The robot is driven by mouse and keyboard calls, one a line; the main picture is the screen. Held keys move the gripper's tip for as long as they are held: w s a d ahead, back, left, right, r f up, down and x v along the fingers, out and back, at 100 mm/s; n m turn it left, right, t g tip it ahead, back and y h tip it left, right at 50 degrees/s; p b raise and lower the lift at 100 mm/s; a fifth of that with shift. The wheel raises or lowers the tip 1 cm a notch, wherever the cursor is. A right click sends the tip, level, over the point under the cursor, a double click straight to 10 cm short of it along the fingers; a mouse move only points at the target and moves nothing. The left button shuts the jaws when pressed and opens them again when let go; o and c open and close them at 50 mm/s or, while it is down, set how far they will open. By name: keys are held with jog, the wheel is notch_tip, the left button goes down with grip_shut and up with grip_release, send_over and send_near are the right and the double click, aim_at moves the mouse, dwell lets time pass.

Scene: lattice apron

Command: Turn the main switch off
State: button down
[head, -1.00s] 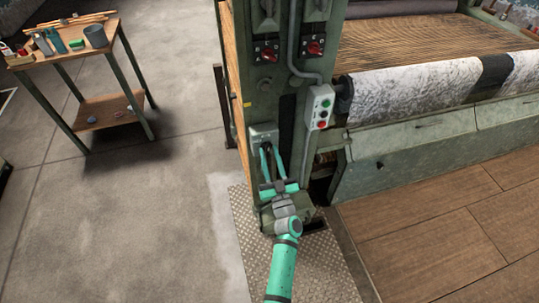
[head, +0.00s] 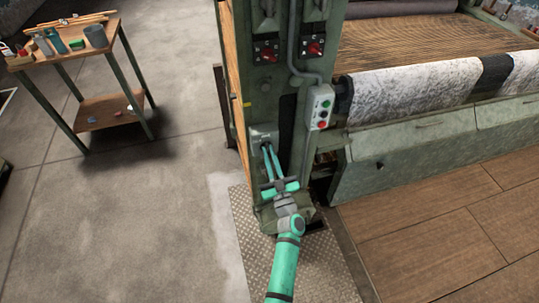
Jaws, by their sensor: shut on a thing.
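A grey switch box (head: 262,134) is mounted low on the front of the green machine column. I take it to be the main switch. My gripper (head: 267,147) reaches up to the lower part of this box, with its two long green fingers close together. It is shut on the switch's handle, which the fingertips hide. I cannot tell the handle's position.
Two red rotary switches, left (head: 265,51) and right (head: 314,48), sit higher on the column. A push-button box (head: 320,106) hangs to the right. A workbench (head: 72,52) with tools stands at the left. The concrete floor (head: 145,210) between is clear.

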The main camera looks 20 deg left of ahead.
jog(key=n+g+y, duration=0.1)
jog(key=n, duration=0.2)
jog(key=n+g+y, duration=0.1)
jog(key=n, duration=0.2)
jog(key=shift+s, duration=0.1)
jog(key=n+g, duration=0.1)
jog(key=n, duration=0.2)
jog(key=n+g+y, duration=0.1)
jog(key=n+g, duration=0.1)
jog(key=n, duration=0.1)
jog(key=shift+a+f, duration=0.15)
jog(key=n+g, duration=0.1)
jog(key=n, duration=0.1)
jog(key=n+g, duration=0.1)
jog(key=n, duration=0.2)
jog(key=shift+s+f, duration=0.15)
jog(key=shift+a+f+n+g+h, duration=0.1)
jog(key=shift+n+g+h, duration=0.5)
jog(key=shift+n, duration=1.1)
jog(key=c, duration=1.8)
grip_release()
jog(key=v, duration=1)
jog(key=shift+s+d, duration=0.25)
jog(key=shift+s, duration=0.1)
